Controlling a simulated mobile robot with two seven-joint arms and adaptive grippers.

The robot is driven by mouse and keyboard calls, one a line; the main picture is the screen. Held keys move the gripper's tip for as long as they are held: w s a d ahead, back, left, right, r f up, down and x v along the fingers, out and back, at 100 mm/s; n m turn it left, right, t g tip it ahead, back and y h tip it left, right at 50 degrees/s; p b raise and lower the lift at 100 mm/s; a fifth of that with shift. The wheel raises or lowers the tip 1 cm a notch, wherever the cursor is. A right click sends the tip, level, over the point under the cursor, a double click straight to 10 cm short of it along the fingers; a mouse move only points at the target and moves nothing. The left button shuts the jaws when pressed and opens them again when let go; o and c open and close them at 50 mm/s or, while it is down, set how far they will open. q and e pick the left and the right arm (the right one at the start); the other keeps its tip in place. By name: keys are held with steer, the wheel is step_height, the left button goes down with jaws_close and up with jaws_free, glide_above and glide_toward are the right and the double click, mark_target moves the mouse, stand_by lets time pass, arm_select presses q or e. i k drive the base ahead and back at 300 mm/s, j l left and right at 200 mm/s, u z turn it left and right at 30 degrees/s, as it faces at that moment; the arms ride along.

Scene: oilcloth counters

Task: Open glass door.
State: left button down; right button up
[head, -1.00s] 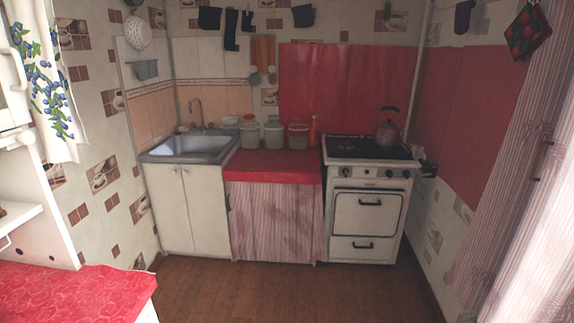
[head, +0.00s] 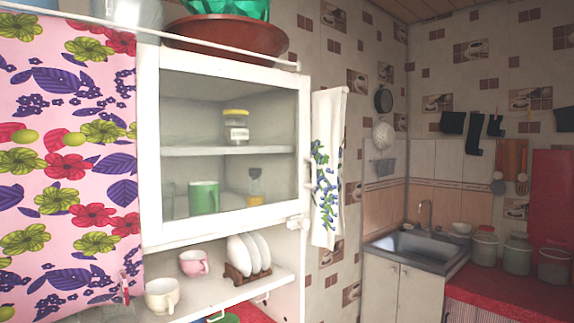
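A white wall cabinet with a glass door (head: 230,102) stands at the left-centre of the head view. The door appears shut, with a white frame around the pane. Behind the glass are a yellow-lidded jar (head: 236,127) on the upper shelf, and a green mug (head: 204,197) and a small bottle (head: 255,187) below. Neither of my grippers is in view.
An open shelf below the door holds a plate rack (head: 246,258), a pink cup (head: 194,263) and a cream cup (head: 161,296). A floral curtain (head: 70,160) hangs left of the door. A towel (head: 328,165) hangs close on its right. A brown basin (head: 225,38) sits on top.

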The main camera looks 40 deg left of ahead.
mark_target(149, 59)
steer(key=u, duration=1.65)
